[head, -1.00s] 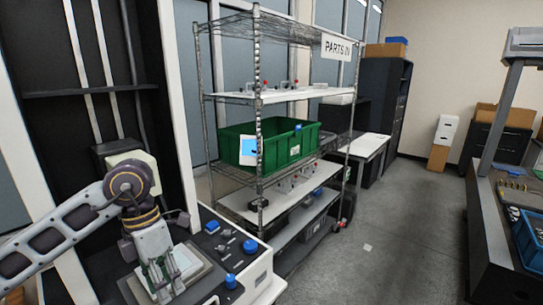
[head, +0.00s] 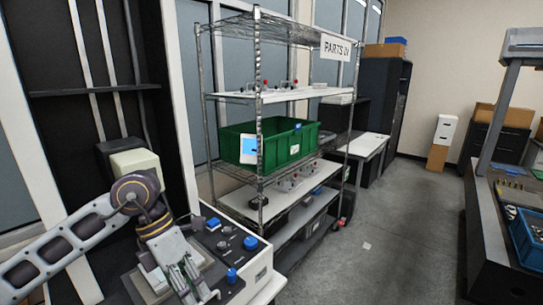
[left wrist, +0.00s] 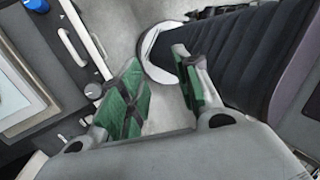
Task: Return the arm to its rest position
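My left arm (head: 65,240) comes in from the left in the head view, bent at a joint, with its lower part pointing down. My left gripper (head: 196,292) is low in that view, in front of the control console (head: 257,282). The left wrist view shows the gripper (left wrist: 158,80) with its two green-padded fingers spread apart and nothing between them. Grey floor shows through the gap. My right gripper is in neither view.
The console carries blue knobs (head: 250,243) and a pale plate close to the gripper. A wire shelf (head: 258,105) with a green bin (head: 270,145) stands behind it. A dark bench (head: 500,235) is at the right.

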